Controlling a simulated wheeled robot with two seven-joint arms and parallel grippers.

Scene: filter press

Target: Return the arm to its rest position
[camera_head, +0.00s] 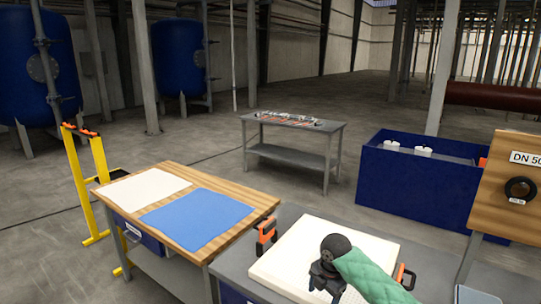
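My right arm, in a green quilted sleeve, comes in from the lower right in the head view. Its dark round wrist is above a white plate (287,262) with a raised rim. My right gripper (322,291) points down over the plate's front part. My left arm and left gripper are not in view.
The white plate lies on a grey table (232,262), with orange-and-black clamps (265,236) at its sides. A wooden-topped bench (226,196) with a white sheet (143,189) and a blue sheet (197,218) adjoins at left. A blue bin (415,192) and a board (518,200) stand at right.

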